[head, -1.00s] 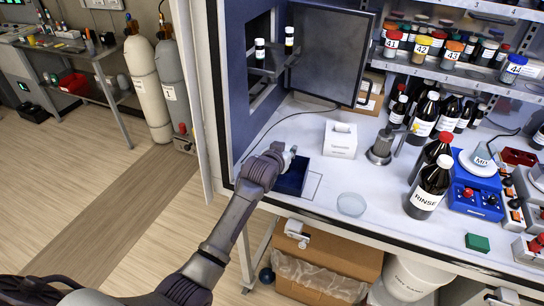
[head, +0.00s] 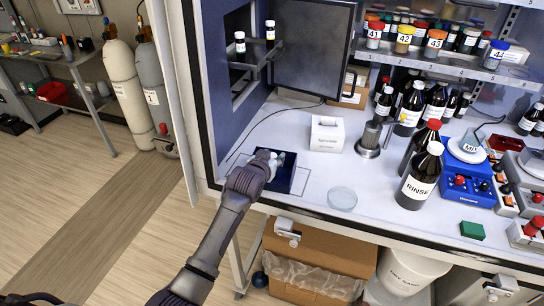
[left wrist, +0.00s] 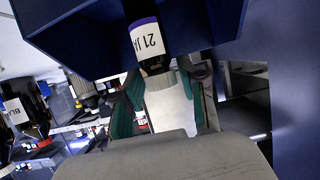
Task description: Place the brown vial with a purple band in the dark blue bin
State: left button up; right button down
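The dark blue bin (head: 284,182) stands near the left front of the bench in the head view. My left gripper (head: 276,160) is right over it and covers part of its opening. In the left wrist view the bin (left wrist: 80,42) fills the top. I cannot tell whether the vial touches the bin floor. My right gripper is out of view.
A white box (head: 327,134), a metal stand (head: 369,138) and a clear dish (head: 342,198) are right of the bin. The tall RINSE bottle (head: 419,180) stands farther right. Two small vials sit on the shelf at upper left. The bench between bin and dish is clear.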

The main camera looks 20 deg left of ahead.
pick_arm(q)
jog(key=shift+o, duration=0.4)
jog(key=shift+w+a+f, duration=0.1)
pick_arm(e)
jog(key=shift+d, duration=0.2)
pick_arm(q)
jog(key=shift+r, duration=0.45)
jog(key=b+v, duration=0.1)
jog(key=v, duration=1.1)
jog(key=shift+b, duration=0.3)
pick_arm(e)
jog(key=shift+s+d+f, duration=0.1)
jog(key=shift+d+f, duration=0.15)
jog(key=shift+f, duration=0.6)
pick_arm(q)
jog(key=shift+f, duration=0.15)
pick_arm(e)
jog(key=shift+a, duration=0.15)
